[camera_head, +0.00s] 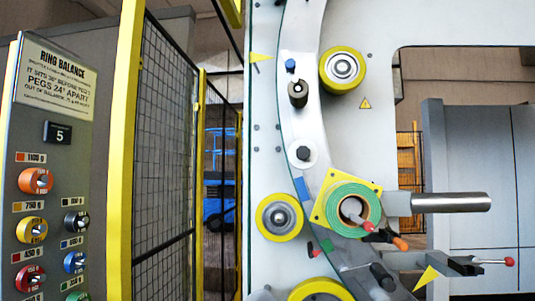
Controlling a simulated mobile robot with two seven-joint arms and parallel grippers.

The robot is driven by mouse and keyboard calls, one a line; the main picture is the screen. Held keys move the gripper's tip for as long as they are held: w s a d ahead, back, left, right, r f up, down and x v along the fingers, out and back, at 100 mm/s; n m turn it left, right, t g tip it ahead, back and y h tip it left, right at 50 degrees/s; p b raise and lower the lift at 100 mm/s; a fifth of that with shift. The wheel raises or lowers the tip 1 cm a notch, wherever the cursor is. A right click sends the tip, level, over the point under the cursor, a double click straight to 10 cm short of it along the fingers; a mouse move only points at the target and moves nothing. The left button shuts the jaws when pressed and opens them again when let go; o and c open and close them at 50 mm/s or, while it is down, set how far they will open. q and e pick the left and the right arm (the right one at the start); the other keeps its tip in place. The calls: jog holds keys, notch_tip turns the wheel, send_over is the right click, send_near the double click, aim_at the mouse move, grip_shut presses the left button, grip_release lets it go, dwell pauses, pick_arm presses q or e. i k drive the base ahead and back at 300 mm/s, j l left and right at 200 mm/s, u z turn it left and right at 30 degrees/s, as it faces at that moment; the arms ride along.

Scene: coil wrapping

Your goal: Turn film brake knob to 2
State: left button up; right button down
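A green film roll (339,208) sits on a yellow square plate (324,214) on the curved grey ring of the machine. A grey hub with a small red-tipped lever (368,226) shows at the roll's centre. An orange-tipped part (400,243) sticks out just below and right of it. I cannot tell which of these, if any, is the film brake knob, and no brake scale or number is readable here. Neither of my grippers shows in the head view.
A panel titled RING BALANCE (66,77) at left carries a display reading 5 (59,133) and several coloured knobs. A yellow-framed mesh fence (165,140) stands behind it. A grey cylinder (450,202) and a red-tipped lever (492,261) jut out to the right.

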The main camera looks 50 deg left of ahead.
aim_at(303, 153)
jog(key=u, duration=1.15)
jog(key=l, duration=0.15)
jog(key=k, duration=0.05)
